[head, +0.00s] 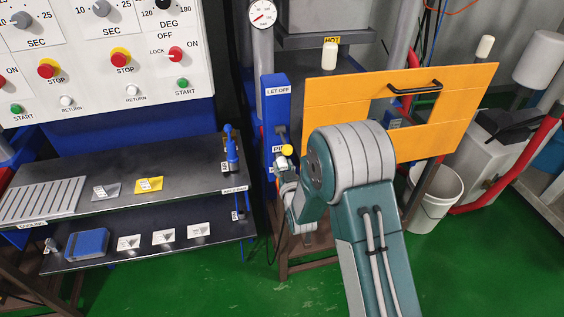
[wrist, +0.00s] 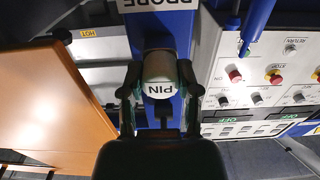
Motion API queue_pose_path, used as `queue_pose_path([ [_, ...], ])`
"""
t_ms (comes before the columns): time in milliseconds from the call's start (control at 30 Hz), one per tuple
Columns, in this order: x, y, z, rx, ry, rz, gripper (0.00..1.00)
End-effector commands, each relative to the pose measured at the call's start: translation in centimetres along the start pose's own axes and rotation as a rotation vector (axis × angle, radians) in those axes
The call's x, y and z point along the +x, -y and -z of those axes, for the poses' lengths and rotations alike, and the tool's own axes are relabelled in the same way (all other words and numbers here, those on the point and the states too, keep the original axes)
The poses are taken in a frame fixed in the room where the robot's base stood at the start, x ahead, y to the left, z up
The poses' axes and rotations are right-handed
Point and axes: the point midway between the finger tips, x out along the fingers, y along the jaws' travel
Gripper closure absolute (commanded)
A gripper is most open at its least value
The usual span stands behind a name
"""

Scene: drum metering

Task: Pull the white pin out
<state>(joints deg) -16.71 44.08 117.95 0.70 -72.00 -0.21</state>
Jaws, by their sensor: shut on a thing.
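The white pin (wrist: 160,72) is a short, round-ended cylinder marked PIN, seen upside down in the wrist view in front of a blue post (wrist: 168,22). My gripper (wrist: 159,84) has one finger on each side of it and is shut on it. How far the pin sits in the post cannot be told. In the head view the blue post (head: 276,105) carries a LET OFF label, and my gripper (head: 283,166) is at its lower part, just below a yellow knob (head: 287,149). My arm partly hides that spot.
An orange panel (head: 345,88) with a black handle stands right of the post, close behind my arm. A white bucket (head: 435,195) stands at right.

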Motion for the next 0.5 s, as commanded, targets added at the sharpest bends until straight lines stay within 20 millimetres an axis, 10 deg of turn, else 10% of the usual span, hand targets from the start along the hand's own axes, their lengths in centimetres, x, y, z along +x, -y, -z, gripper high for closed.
queue_pose_path([
  [500,-1.5,0.0,0.1,0.0,-0.002,0.0,1.0],
])
